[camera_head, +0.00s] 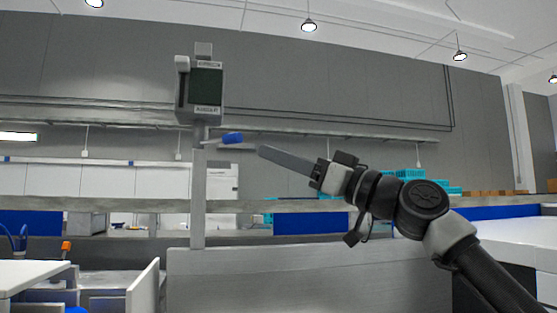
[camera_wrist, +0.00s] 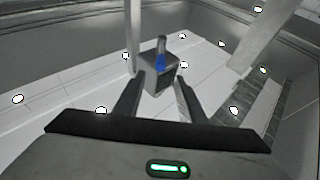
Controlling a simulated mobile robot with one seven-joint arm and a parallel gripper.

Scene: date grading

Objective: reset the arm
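My arm reaches in from the lower right of the head view. My gripper (camera_head: 264,152) points left and slightly up, raised in the air, its fingers overlapping edge-on there. In the wrist view my gripper (camera_wrist: 159,80) has its two fingers apart, with nothing held between them. A grey device with a dark screen (camera_head: 206,87) stands on a post to the left of the fingertips. A blue piece (camera_head: 232,138) sticks out from the post just below it, close to the fingertips but apparently apart. The blue piece (camera_wrist: 160,61) also shows beyond the fingers in the wrist view.
A long grey panel (camera_head: 300,280) and a shelf rail (camera_head: 300,205) run behind my arm. Teal crates (camera_head: 400,181) stand on the right. A white surface (camera_head: 515,243) lies at far right, and a white table (camera_head: 30,275) at lower left. The air above my arm is clear.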

